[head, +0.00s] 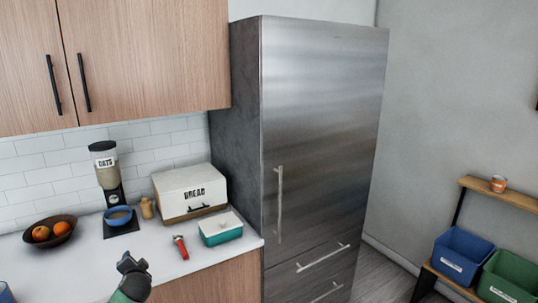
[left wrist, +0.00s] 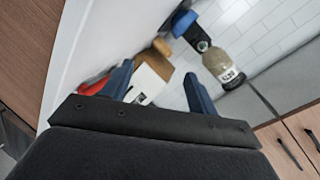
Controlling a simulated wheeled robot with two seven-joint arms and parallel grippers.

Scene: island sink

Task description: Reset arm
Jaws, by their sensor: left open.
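My left gripper (head: 131,264) shows as a dark shape at the bottom of the head view, by the front edge of the counter. In the left wrist view its two blue fingers (left wrist: 158,74) stand apart, with nothing held between them. The white bread box (left wrist: 150,84) shows beyond the gap, partly covered by the left-hand finger. My right gripper is not in view.
The counter holds a fruit bowl (head: 50,232), an oats dispenser (head: 106,168), a bread box (head: 190,190), a teal container (head: 220,230) and a red-handled tool (head: 181,247). A steel fridge (head: 320,130) stands right. A shelf with bins (head: 462,254) stands farther right.

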